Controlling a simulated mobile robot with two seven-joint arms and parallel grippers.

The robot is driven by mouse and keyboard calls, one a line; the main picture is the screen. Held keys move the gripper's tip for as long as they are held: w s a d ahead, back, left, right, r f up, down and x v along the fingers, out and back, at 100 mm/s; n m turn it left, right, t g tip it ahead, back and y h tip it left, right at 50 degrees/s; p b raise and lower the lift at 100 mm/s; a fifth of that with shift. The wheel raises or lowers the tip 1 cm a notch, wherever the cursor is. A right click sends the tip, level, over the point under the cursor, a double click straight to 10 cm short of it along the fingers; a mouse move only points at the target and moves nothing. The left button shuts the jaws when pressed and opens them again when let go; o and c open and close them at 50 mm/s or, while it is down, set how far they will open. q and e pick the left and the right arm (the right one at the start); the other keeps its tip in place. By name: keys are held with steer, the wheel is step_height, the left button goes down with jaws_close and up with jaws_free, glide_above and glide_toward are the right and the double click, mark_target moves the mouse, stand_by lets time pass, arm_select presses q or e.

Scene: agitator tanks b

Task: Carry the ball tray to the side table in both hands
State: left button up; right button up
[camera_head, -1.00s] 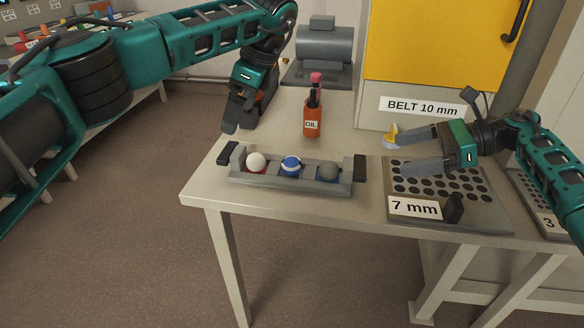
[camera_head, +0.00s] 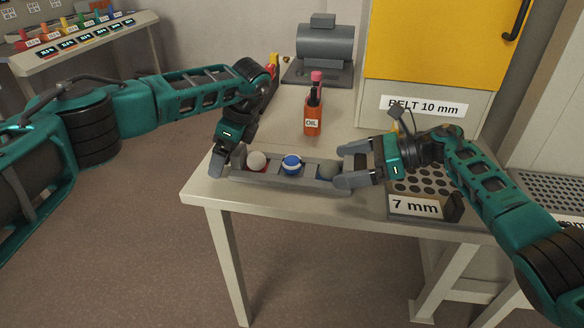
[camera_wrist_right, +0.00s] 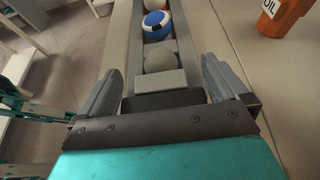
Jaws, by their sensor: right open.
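The grey ball tray (camera_head: 275,180) lies on the near left part of the table. My right gripper (camera_head: 341,167) is open at the tray's right end. In the right wrist view its fingers (camera_wrist_right: 168,82) stand on either side of the dark end handle (camera_wrist_right: 165,99), with gaps. My left gripper (camera_head: 222,162) is down at the tray's left end, hiding that handle; whether its jaws have closed cannot be seen.
An orange oil bottle (camera_head: 313,115) stands behind the tray, and a grey motor (camera_head: 324,48) stands farther back. A perforated plate marked 7 mm (camera_head: 415,207) lies to the right. The table's front edge is just before the tray. A bench with coloured items (camera_head: 75,45) stands far left.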

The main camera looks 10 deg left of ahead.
arm_select(q)
steer(key=shift+c, duration=0.2)
arm_select(e)
steer(key=shift+c, duration=0.2)
arm_select(q)
steer(key=c, duration=1.4)
arm_select(e)
steer(key=c, duration=1.4)
